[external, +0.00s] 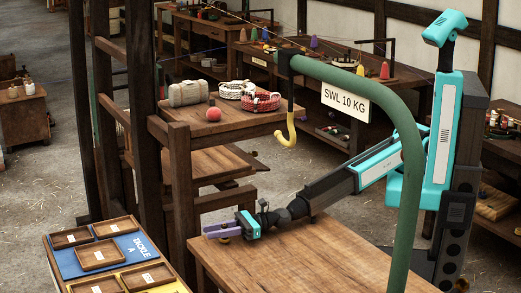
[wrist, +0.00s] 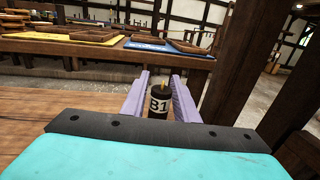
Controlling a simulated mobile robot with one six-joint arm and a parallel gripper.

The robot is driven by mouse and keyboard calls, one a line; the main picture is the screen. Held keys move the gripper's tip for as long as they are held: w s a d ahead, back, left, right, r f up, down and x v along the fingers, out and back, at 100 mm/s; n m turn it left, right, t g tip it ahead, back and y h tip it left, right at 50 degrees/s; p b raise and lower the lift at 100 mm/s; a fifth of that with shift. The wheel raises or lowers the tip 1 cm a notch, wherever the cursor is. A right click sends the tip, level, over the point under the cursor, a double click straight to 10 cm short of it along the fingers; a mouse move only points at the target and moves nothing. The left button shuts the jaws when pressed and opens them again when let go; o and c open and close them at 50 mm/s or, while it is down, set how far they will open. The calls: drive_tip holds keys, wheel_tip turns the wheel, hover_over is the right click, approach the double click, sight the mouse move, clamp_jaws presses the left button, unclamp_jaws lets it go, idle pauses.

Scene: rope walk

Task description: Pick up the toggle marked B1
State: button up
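The toggle marked B1 (wrist: 159,103) is a small dark upright cylinder with a pale label and a short yellowish tip. In the wrist view it stands on the wooden bench between the two purple fingers of my gripper (wrist: 159,76). The fingers are apart, with a gap at the toggle's left side; the right finger looks very close to it. In the external view my gripper (external: 222,229) is low over the left end of the bench (external: 290,262).
Trays on a blue board marked TACKLE A (external: 125,250) and a yellow board (external: 152,278) lie at lower left. A yellow hook (external: 287,132) hangs from a green post (external: 412,160). A dark wooden post (wrist: 235,70) stands right of my gripper. The bench's middle is clear.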

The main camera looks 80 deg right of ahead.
clamp_jaws()
drive_tip(key=shift+r, duration=0.45)
wheel_tip(320, 180, up, 3)
drive_tip(key=shift+f, duration=0.1)
drive_tip(key=w+d+r+b+v, duration=0.1)
drive_tip(key=v, duration=1.4)
drive_tip(key=shift+s+d+r, duration=0.15)
drive_tip(key=shift+s+d, duration=0.05)
drive_tip(key=shift+d, duration=0.4)
